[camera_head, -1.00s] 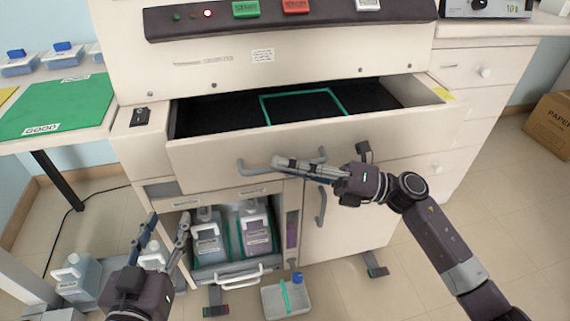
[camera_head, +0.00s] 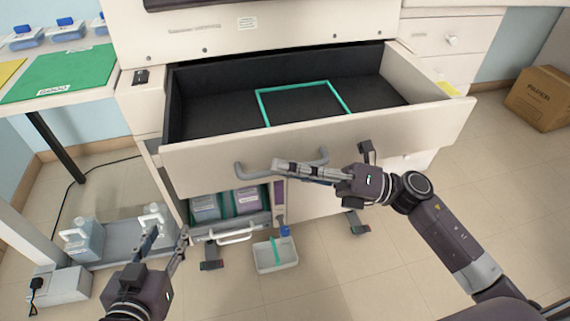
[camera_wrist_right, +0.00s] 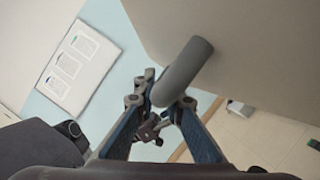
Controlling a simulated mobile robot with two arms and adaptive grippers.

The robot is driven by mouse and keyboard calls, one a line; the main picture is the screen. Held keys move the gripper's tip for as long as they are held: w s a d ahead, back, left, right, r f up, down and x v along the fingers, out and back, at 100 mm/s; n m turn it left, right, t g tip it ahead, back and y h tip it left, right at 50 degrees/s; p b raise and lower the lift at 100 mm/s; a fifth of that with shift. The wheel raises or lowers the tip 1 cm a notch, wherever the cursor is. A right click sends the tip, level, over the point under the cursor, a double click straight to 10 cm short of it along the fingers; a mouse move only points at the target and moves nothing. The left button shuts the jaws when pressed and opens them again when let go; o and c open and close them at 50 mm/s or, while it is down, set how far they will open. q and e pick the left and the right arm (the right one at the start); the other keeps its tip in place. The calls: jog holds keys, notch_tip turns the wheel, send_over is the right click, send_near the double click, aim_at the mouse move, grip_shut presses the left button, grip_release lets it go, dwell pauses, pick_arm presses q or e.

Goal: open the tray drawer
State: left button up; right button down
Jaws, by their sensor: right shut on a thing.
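The tray drawer (camera_head: 320,146) is pulled well out of the white cabinet. Its dark inside shows, with a teal square outline (camera_head: 300,86) on the floor of it. A grey bar handle (camera_head: 245,171) runs across the drawer front. My right gripper (camera_head: 280,165) is shut on this handle. In the right wrist view the grey handle (camera_wrist_right: 183,72) lies between the fingers of the right gripper (camera_wrist_right: 160,105). My left gripper (camera_head: 167,243) is at lower left, apart from the drawer, with its fingers spread and nothing between them.
Below the drawer are jugs (camera_head: 205,205) in a lower compartment with a white handle (camera_head: 236,236). A small grey tray (camera_head: 276,258) sits on the floor. More jugs (camera_head: 84,238) stand at left. A cardboard box (camera_head: 540,98) is at far right.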

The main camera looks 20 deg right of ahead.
jog(key=c, duration=2.3)
grip_release()
jog(key=v, duration=1.2)
jog(key=shift+f, duration=0.1)
